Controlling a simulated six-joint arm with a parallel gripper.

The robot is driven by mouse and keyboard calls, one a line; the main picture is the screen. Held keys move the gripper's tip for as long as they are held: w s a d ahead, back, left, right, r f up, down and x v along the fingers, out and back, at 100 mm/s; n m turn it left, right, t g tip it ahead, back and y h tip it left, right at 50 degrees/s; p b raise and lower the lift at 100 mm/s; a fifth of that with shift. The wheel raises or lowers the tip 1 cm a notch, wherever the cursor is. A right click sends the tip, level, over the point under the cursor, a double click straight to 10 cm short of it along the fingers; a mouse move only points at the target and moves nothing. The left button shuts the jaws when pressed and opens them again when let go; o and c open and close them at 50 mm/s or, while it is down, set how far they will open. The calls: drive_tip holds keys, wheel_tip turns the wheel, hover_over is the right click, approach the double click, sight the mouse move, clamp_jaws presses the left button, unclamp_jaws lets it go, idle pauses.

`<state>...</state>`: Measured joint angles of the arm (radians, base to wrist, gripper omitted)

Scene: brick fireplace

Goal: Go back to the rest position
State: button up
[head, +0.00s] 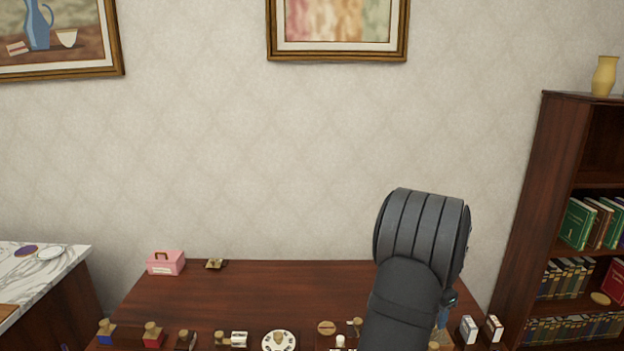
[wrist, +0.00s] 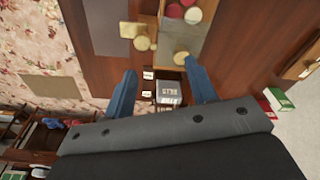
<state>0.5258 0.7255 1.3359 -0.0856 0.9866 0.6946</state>
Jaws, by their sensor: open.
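My gripper (wrist: 160,68) shows in the wrist view as two blue fingers spread wide apart, with nothing visibly held between them. A grey box with lettering (wrist: 168,90) shows beyond and between the fingers. It looks apart from them, but the exact distance is unclear. In the head view my dark arm rises over the right part of the wooden table (head: 250,290) and hides most of the gripper.
Along the table's near edge stand several small stamps and boxes, with a white round plate (head: 280,341). A pink box (head: 166,263) sits at the back left. A bookshelf (head: 535,190) stands at right, a marble-topped counter (head: 50,270) at left. The table's middle is clear.

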drive_tip(key=s+d+f, duration=0.2)
drive_tip(key=s+d, duration=0.1)
drive_tip(key=s, duration=0.7)
drive_tip(key=s+d+f, duration=0.3)
drive_tip(key=s, duration=0.8)
drive_tip(key=w+a+f, duration=0.1)
drive_tip(key=w+f, duration=0.1)
drive_tip(key=w, duration=0.1)
drive_tip(key=w+a+f, duration=0.1)
drive_tip(key=w+f, duration=0.1)
drive_tip(key=w, duration=0.1)
drive_tip(key=w+a+f, duration=0.2)
drive_tip(key=w, duration=0.2)
drive_tip(key=shift+w, duration=0.1)
drive_tip(key=shift+w+f, duration=0.25)
drive_tip(key=shift+f, duration=0.3)
